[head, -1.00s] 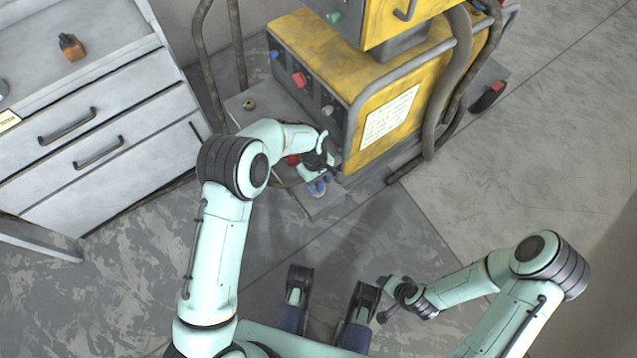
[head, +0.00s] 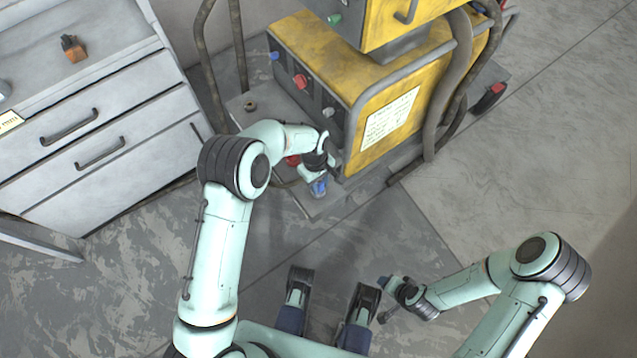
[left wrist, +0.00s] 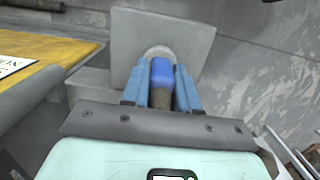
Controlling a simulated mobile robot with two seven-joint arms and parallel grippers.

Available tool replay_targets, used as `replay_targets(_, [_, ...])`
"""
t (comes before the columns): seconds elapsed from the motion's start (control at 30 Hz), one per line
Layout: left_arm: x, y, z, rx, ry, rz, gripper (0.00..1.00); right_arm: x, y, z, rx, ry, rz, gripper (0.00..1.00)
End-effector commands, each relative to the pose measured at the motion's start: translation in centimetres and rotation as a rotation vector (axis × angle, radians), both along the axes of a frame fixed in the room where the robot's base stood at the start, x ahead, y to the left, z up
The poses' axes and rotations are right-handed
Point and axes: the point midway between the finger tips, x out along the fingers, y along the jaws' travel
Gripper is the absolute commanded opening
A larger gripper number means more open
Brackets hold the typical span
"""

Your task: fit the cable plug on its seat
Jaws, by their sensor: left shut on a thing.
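The cable plug, a blue block with a brownish lower part (left wrist: 161,74), sits between the blue fingers of my left gripper (left wrist: 160,78) in the left wrist view. The gripper is shut on it. In the head view my left gripper (head: 318,186) is low beside the yellow machine's front corner, over a grey plate. In the left wrist view a pale rounded piece (left wrist: 157,50) shows just behind the plug on the plate; I cannot tell whether it is the seat or whether the plug touches it. My right gripper (head: 385,284) is low at the front; its finger opening is unclear.
The yellow machine (head: 350,70) with coloured knobs and thick hoses stands just right of and behind my left gripper. A grey drawer cabinet (head: 100,130) stands at the left with an orange item (head: 73,48) on top. The floor at the right is clear.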

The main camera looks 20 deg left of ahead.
Motion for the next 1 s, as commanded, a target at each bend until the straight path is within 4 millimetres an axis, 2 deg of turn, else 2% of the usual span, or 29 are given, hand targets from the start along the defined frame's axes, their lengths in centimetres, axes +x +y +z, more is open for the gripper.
replay_targets(1.0, [0.0,0.0,4.3,-0.001,-0.002,-0.002,0.0,0.1,0.0,3.2,0.0,-0.011,0.0,0.59])
